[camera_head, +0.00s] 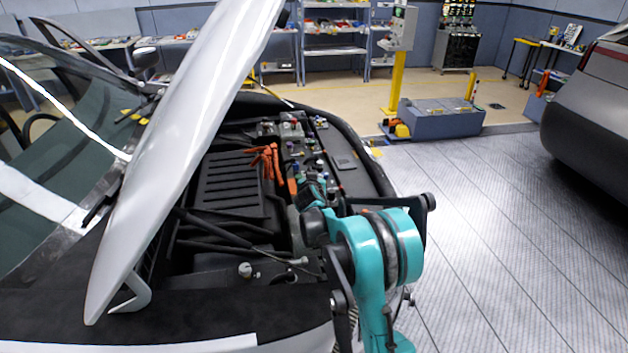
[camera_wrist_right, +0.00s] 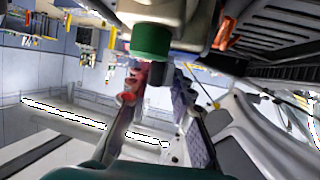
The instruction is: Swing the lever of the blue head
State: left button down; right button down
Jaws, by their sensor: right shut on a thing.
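My right gripper (camera_head: 313,183) reaches into the open engine bay on the right side of the car. In the right wrist view its fingers (camera_wrist_right: 157,82) close around a small dark grey piece (camera_wrist_right: 160,71) just under a green collar (camera_wrist_right: 152,42). Red parts (camera_wrist_right: 129,84) show at the fingertips. I cannot make out a blue head or tell whether the held piece is its lever; my arm and gripper hide much of that spot in the head view. My left gripper is in neither view.
The raised silver hood (camera_head: 180,140) stands left of the bay. Orange cables (camera_head: 270,160) lie near a dark ribbed cover (camera_head: 232,185). A grey floor unit (camera_head: 440,120) with a yellow post is beyond the car. Another car (camera_head: 590,125) stands at right, with clear floor between.

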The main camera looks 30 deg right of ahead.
dwell(0.6)
jog(key=c, duration=1.4)
grip_release()
jog(key=shift+c, duration=0.2)
jog(key=shift+o, duration=0.8)
jog(key=shift+w+f, duration=0.1)
jog(key=shift+w, duration=0.05)
jog(key=v, duration=1.2)
jog(key=shift+a, duration=0.1)
